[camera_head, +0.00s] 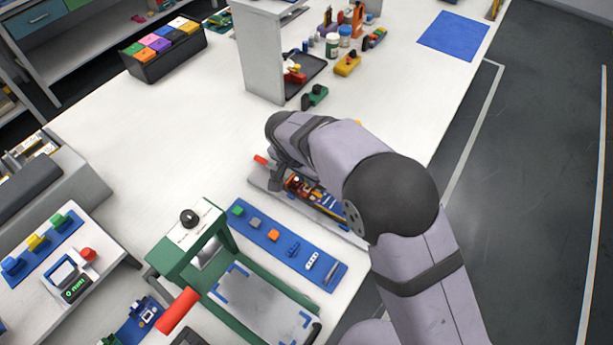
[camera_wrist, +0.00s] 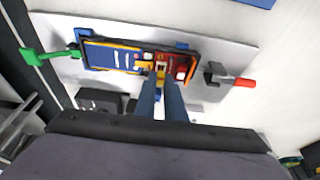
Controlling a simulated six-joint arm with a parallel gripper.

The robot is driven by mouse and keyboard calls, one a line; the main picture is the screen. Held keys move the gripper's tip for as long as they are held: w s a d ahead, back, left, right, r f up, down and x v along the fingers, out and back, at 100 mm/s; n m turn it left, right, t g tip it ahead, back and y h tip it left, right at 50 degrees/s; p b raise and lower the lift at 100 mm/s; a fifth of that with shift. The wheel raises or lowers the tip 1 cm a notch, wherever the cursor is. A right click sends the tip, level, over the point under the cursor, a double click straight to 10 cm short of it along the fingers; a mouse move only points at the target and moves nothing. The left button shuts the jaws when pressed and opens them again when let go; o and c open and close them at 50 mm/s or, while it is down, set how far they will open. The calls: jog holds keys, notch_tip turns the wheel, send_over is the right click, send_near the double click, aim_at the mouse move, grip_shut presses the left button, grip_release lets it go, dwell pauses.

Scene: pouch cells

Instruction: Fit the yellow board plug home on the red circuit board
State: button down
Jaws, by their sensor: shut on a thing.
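The red circuit board (camera_wrist: 179,66) sits at the right end of a dark-framed holder, beside a blue pouch cell with yellow edging (camera_wrist: 112,54). My gripper (camera_wrist: 163,80) reaches over the board's left part in the wrist view, its two blue-grey fingers close together. It is shut on the yellow board plug (camera_wrist: 160,68), which shows at the fingertips. The plug is at the board, but I cannot tell whether it is seated. In the head view the board (camera_head: 294,186) shows beside my arm, which hides much of the fixture; the plug cannot be made out there.
The grey fixture plate (camera_wrist: 222,50) carries a red-handled clamp (camera_wrist: 236,80) at right and a green lever (camera_wrist: 42,56) at left. A blue strip with small coloured parts (camera_head: 258,221) and a green press (camera_head: 188,256) stand close by. Open white tabletop lies behind.

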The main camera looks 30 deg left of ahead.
jog(key=shift+f+b, duration=0.65)
jog(key=shift+f, duration=0.2)
jog(key=c, duration=1.7)
grip_release()
jog(key=shift+c, duration=0.2)
jog(key=shift+r, duration=0.1)
jog(key=shift+s+a+r, duration=0.1)
jog(key=shift+r, duration=0.4)
jog(key=b+v, duration=0.2)
jog(key=v, duration=0.4)
jog(key=shift+d, duration=0.25)
jog(key=shift+r, duration=0.1)
